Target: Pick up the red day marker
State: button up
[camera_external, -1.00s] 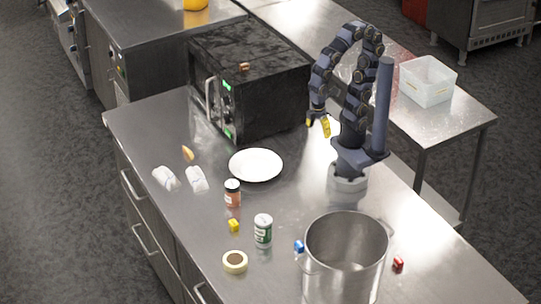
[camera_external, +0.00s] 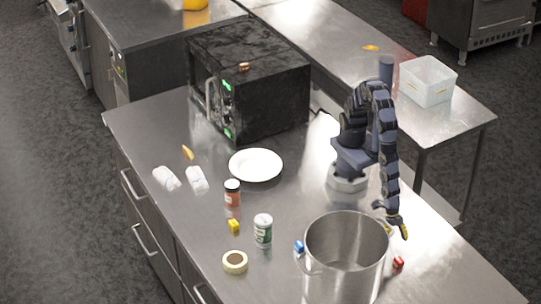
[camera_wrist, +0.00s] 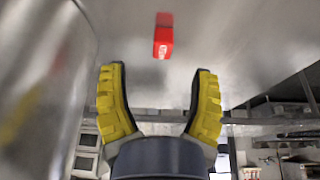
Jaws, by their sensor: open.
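The red day marker (camera_external: 398,263) is a small red block lying on the steel counter, just right of the large pot. In the wrist view the red day marker (camera_wrist: 163,36) lies ahead of the fingertips, centred between them and apart from them. My gripper (camera_external: 396,230) is above the counter, beyond the marker and to the right of the pot's rim. In the wrist view my gripper (camera_wrist: 160,72) has its two yellow fingers spread, with nothing between them.
The tall steel pot (camera_external: 345,275) stands close left of the marker; its wall also fills the left of the wrist view (camera_wrist: 40,70). A blue block (camera_external: 299,246), a green-labelled can (camera_external: 263,230), a tape roll (camera_external: 235,262) and a yellow block (camera_external: 234,226) lie further left. Counter right of the marker is clear.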

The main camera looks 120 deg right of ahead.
aim_at(402, 262)
jog(key=shift+s+x, duration=0.1)
jog(key=shift+x, duration=1.75)
jog(key=shift+s+x, duration=0.15)
jog(key=shift+x, duration=1.75)
jog(key=shift+a+r, duration=0.1)
jog(key=shift+a, duration=0.05)
grip_shut()
